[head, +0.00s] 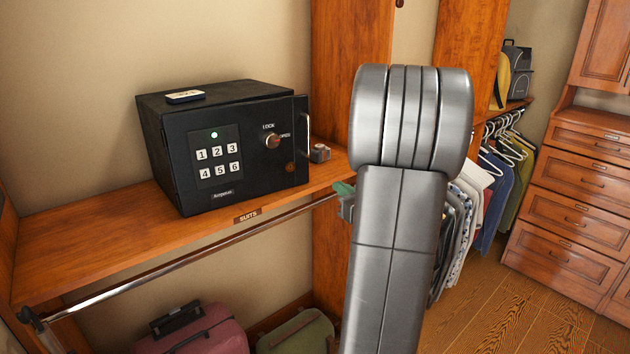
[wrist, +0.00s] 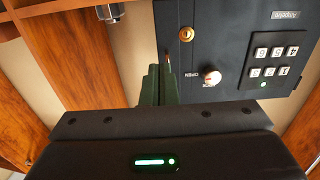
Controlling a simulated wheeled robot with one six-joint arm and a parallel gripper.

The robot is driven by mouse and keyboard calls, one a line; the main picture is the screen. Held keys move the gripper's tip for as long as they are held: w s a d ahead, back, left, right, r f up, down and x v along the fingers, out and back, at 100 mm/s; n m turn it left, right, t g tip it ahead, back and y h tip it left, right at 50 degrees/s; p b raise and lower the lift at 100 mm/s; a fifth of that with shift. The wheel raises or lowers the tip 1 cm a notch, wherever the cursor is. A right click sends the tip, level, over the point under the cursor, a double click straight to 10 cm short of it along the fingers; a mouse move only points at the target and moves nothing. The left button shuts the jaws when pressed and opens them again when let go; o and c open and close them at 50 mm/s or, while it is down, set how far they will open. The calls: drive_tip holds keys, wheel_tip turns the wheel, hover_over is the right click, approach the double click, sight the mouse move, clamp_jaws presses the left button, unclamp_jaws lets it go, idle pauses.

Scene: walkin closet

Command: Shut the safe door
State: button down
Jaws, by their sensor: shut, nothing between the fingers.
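The black safe (head: 230,145) stands on the wooden shelf. Its front has a keypad (head: 214,161) with a green light, a lock knob (head: 272,141) and a bar handle (head: 305,127) at the right edge. The door looks close to the body, but I cannot tell whether it is flush. In the wrist view the safe front (wrist: 225,55) appears upside down. My gripper (wrist: 157,84) is shut and empty, its dark green fingers beside the door's handle edge; contact is unclear. In the head view my arm hides most of the gripper.
The shelf (head: 90,235) has free room left of the safe. A hanging rail (head: 190,260) runs below, above suitcases (head: 200,335). Clothes (head: 490,190) and drawers (head: 570,200) stand at right.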

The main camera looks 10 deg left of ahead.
sight(306, 162)
drive_tip(key=p+x, duration=0.3)
drive_tip(key=x, duration=1)
drive_tip(key=shift+w+a+p, duration=0.15)
drive_tip(key=shift+a+p, duration=0.05)
drive_tip(key=shift+p, duration=0.1)
drive_tip(key=shift+w+a+f, duration=0.1)
drive_tip(key=shift+w+a, duration=0.05)
drive_tip(key=b+x, duration=0.2)
drive_tip(key=x, duration=0.3)
drive_tip(key=shift+w+a+f, duration=0.1)
drive_tip(key=shift+w, duration=0.1)
drive_tip(key=shift+r, duration=0.4)
drive_tip(key=shift+s, duration=0.1)
